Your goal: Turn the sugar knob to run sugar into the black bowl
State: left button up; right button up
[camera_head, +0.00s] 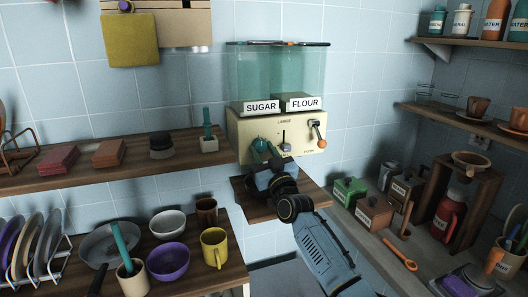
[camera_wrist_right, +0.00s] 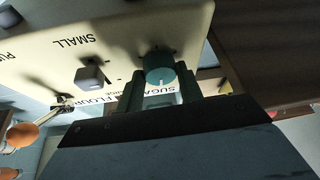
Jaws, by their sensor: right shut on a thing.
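The cream dispenser (camera_head: 300,135) stands on the wall with clear bins labelled SUGAR and FLOUR on top. The teal sugar knob (camera_head: 260,146) is on the left of its front face. My right gripper (camera_head: 266,158) is at this knob, reaching up from below. In the right wrist view the round teal knob (camera_wrist_right: 158,64) sits between the two dark fingers of my right gripper (camera_wrist_right: 160,88), which is shut on it. I cannot make out a black bowl; my arm covers much of the small shelf (camera_head: 250,208) under the dispenser. My left gripper is not in view.
An orange-tipped handle (camera_head: 318,135) and a small grey switch (camera_head: 285,146) are to the knob's right. A purple bowl (camera_head: 168,262), a pale bowl (camera_head: 167,224) and a yellow mug (camera_head: 214,248) stand at lower left. Small boxes and a red flask (camera_head: 448,217) crowd the right counter.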

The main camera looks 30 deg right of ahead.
jog(key=m+h+p, duration=0.1)
jog(key=m, duration=0.2)
jog(key=m+h+p, duration=0.1)
jog(key=m+h, duration=0.1)
jog(key=m, duration=0.1)
jog(key=m+g+h+p, duration=0.1)
jog(key=m+p, duration=0.1)
jog(key=shift+w+a+r+m, duration=0.1)
jog(key=shift+a+r+m, duration=0.05)
jog(key=shift+a+m, duration=0.25)
jog(key=m+g+h+p, duration=0.1)
jog(key=m+p, duration=0.1)
jog(key=m, duration=0.1)
jog(key=m+g+h+p, duration=0.1)
jog(key=m+h, duration=0.1)
jog(key=m, duration=0.2)
jog(key=shift+p, duration=0.35)
jog(key=shift+a+m+g, duration=0.1)
jog(key=shift+m+g, duration=0.2)
jog(key=o, duration=1)
jog(key=v, duration=1.3)
jog(key=shift+a, duration=0.15)
